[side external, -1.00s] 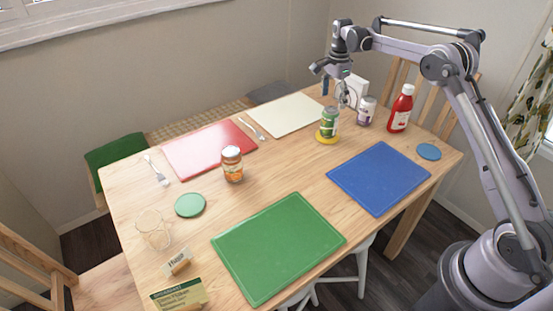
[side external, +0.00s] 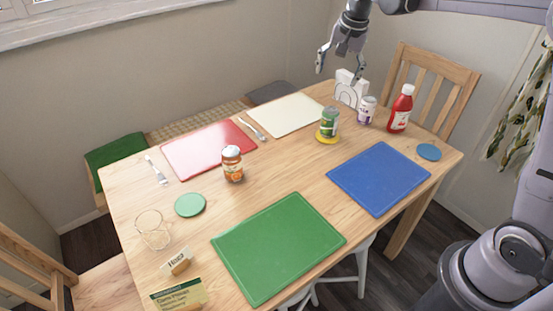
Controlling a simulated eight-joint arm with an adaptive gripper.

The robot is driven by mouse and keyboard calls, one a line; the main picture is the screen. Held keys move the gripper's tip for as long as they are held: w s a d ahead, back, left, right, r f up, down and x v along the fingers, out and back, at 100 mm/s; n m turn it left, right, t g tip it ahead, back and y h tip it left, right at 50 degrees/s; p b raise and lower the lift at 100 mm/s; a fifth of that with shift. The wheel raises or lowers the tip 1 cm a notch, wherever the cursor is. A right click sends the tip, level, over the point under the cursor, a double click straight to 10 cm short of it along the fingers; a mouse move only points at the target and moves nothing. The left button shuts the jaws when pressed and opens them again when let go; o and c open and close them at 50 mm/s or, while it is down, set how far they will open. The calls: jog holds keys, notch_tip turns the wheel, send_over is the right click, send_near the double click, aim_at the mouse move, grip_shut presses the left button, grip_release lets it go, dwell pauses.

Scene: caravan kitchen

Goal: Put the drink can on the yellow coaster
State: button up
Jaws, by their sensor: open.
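The drink can (side external: 329,122), green with a silver top, stands upright on the yellow coaster (side external: 326,140) near the right back of the table. The coaster's yellow rim shows around the can's base. My gripper (side external: 340,68) is open and empty, well above the table and apart from the can. Its fingers hang over the table's back edge.
A white and purple can (side external: 367,110), a red bottle (side external: 401,109) and a white napkin holder (side external: 350,88) stand close to the drink can. A blue mat (side external: 379,177), a green mat (side external: 278,247), a jar (side external: 232,163) and a glass (side external: 153,230) spread across the table.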

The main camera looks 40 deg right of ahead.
jog(key=s+a+r+n+t, duration=0.1)
jog(key=s+a+n, duration=0.2)
jog(key=s, duration=0.3)
jog(key=s+a+n+t, duration=0.1)
jog(key=s+a+n, duration=0.2)
jog(key=s, duration=0.2)
jog(key=s+a+f+n+t, duration=0.1)
jog(key=s+a+f+n, duration=0.1)
jog(key=s, duration=0.4)
jog(key=s+a+f+n+t, duration=0.1)
jog(key=s+a+f+n, duration=0.1)
jog(key=s+f+n, duration=0.2)
jog(key=shift+s+y, duration=0.3)
jog(key=shift+s, duration=0.6)
